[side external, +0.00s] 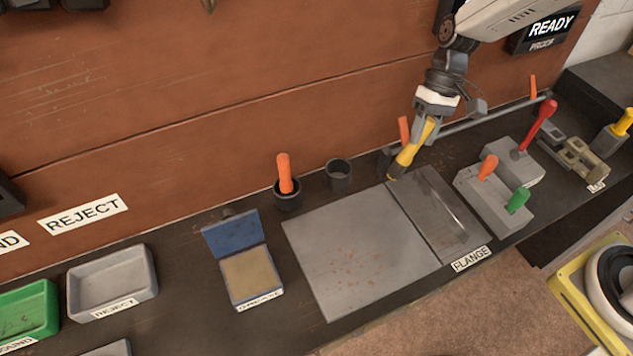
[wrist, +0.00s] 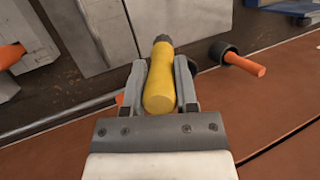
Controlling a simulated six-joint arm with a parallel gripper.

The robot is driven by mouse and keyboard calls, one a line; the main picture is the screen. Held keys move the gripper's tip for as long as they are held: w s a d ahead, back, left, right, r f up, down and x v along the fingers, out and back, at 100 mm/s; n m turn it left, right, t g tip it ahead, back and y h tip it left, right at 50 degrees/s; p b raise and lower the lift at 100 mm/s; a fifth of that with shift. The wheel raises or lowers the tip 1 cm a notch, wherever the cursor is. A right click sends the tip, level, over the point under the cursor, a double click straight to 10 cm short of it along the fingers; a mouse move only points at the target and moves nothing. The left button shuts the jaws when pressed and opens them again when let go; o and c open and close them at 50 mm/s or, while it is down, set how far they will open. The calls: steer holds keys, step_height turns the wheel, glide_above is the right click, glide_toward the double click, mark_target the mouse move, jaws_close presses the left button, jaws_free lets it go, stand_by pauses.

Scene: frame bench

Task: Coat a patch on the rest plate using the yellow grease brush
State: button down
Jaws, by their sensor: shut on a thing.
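The yellow grease brush (side external: 408,158) is held in my gripper (side external: 427,132), tilted with its dark tip down and left. The wrist view shows its yellow handle (wrist: 160,85) between both fingers of my gripper (wrist: 160,68). The tip is near the back edge of the plates; its height above them is unclear. A large flat grey plate (side external: 355,245), apparently the rest plate, lies mid-bench with brownish specks. A narrower darker plate (side external: 445,215) adjoins its right side, behind a FLANGE label. The wrist view shows parts of the large plate (wrist: 195,25) and narrower plate (wrist: 105,38).
An orange-handled tool (side external: 284,172) stands in a dark cup, beside an empty dark cup (side external: 339,174). Another orange handle (side external: 404,130) stands close to my gripper. Grey blocks with coloured handles (side external: 497,200) stand right. A blue-lidded box (side external: 250,275) sits left. The large plate's top is clear.

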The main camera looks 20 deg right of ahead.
steer(key=s+a+r, duration=0.1)
steer(key=s+a, duration=0.2)
steer(key=a, duration=0.5)
steer(key=s+a+r, duration=0.1)
steer(key=s+a, duration=0.3)
steer(key=a, duration=0.4)
steer(key=shift+f, duration=0.15)
steer(key=shift+f, duration=2.4)
steer(key=shift+r, duration=0.1)
steer(key=shift+r, duration=0.45)
steer(key=shift+f, duration=0.1)
